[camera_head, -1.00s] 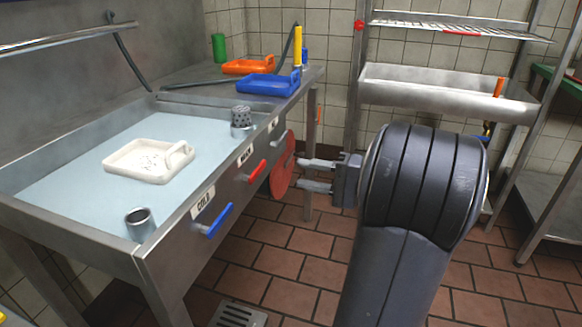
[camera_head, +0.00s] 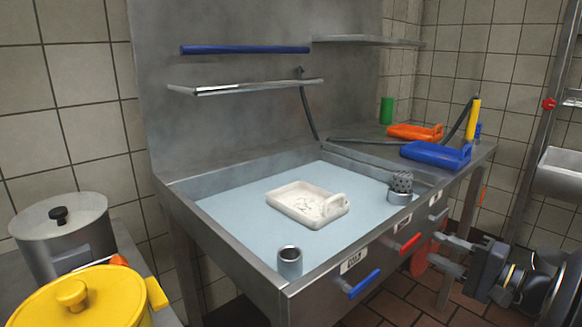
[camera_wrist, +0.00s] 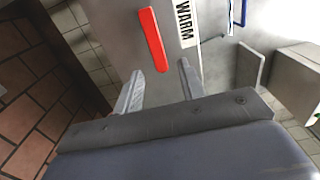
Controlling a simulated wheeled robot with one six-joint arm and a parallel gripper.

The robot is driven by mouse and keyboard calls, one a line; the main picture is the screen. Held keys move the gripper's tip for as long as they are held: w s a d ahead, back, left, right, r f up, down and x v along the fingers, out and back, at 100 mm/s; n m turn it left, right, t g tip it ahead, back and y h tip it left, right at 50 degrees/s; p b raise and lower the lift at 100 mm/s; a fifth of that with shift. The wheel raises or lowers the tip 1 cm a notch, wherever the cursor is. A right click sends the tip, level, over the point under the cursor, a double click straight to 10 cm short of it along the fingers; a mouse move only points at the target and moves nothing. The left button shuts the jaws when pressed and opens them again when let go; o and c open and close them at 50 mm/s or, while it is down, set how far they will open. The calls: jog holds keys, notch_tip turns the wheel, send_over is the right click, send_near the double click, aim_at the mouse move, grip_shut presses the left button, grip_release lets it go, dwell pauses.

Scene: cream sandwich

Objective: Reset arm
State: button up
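My gripper (camera_head: 437,249) is at the lower right of the head view, in front of the steel sink unit's front face. Its two fingers are apart with nothing between them. In the wrist view my gripper (camera_wrist: 158,82) also shows open and empty, facing the steel front. A red handle (camera_wrist: 152,40) with a "WARM" label (camera_wrist: 186,22) lies beyond the fingertips there. In the head view the red handle (camera_head: 407,244) is left of my gripper. A red disc (camera_head: 420,262) is partly hidden behind the fingers.
The sink (camera_head: 238,218) holds a white tray (camera_head: 322,212) and metal cups. A blue handle (camera_head: 364,284) juts from its front. A blue tray (camera_head: 436,153) and an orange tray (camera_head: 415,132) lie behind. Pots, including a yellow one (camera_head: 85,312), stand at left. Tiled floor shows at lower right.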

aim_at(417, 240)
jog(key=x, duration=0.4)
jog(key=shift+w+a, duration=0.2)
jog(key=shift+s+d, duration=0.1)
jog(key=shift+s, duration=0.05)
